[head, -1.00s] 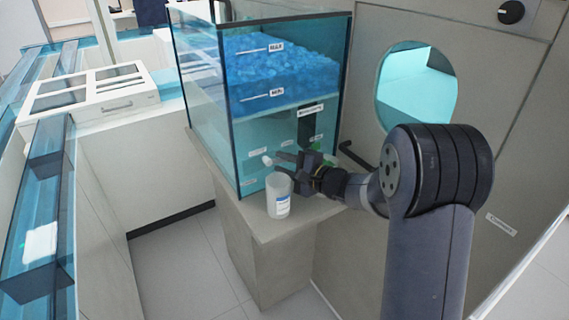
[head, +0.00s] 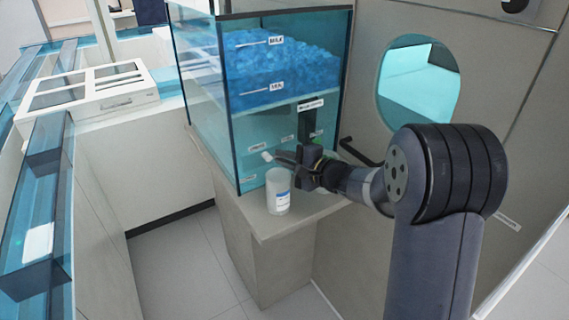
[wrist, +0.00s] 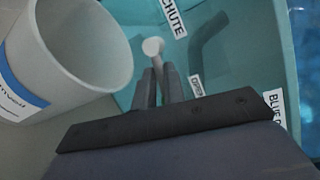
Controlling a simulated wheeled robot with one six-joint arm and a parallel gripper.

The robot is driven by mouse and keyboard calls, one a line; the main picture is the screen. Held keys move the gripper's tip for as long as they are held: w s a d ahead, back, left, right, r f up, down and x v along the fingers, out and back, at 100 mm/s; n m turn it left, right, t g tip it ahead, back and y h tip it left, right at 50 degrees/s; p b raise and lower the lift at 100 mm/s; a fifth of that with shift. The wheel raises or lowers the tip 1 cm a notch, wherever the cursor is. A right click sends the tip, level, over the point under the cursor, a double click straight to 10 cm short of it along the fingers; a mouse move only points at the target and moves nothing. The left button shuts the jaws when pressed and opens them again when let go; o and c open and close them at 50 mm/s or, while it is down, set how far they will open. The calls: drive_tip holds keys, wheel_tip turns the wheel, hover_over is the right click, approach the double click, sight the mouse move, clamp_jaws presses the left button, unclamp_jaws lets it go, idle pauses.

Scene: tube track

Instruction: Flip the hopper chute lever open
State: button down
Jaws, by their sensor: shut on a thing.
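The hopper (head: 330,60) is a glass-walled tank holding blue granules, on a grey pedestal. The chute lever's pale round knob (head: 266,156) sticks out low on its front. In the wrist view the lever knob (wrist: 153,47) shows just beyond my fingertips, below a CHUTE label. My gripper (head: 280,158) is shut on the lever, its fingers close together around the stem; in the wrist view the gripper (wrist: 156,82) points at the knob. The fingers hide most of the stem. An OPEN label (wrist: 196,86) is right of the fingers.
A white cup (head: 278,192) with a blue label stands upright on the pedestal ledge (head: 265,228), just below my gripper. In the wrist view the cup (wrist: 75,45) is close on the left. A dark bent handle (head: 358,154) is right of the hopper. Floor at left is clear.

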drive_tip(key=b, duration=0.1)
drive_tip(key=n+b, duration=0.1)
drive_tip(key=shift+r+n+h+b, duration=0.25)
drive_tip(key=shift+n+h+b, duration=0.05)
drive_tip(key=shift+h+b, duration=0.1)
drive_tip(key=c, duration=1.5)
unclamp_jaws()
drive_tip(key=shift+s+d, duration=0.1)
drive_tip(key=v, duration=1)
drive_tip(key=shift+s+d+r+b, duration=0.2)
drive_tip(key=shift+d+b, duration=0.05)
drive_tip(key=shift+b, duration=0.15)
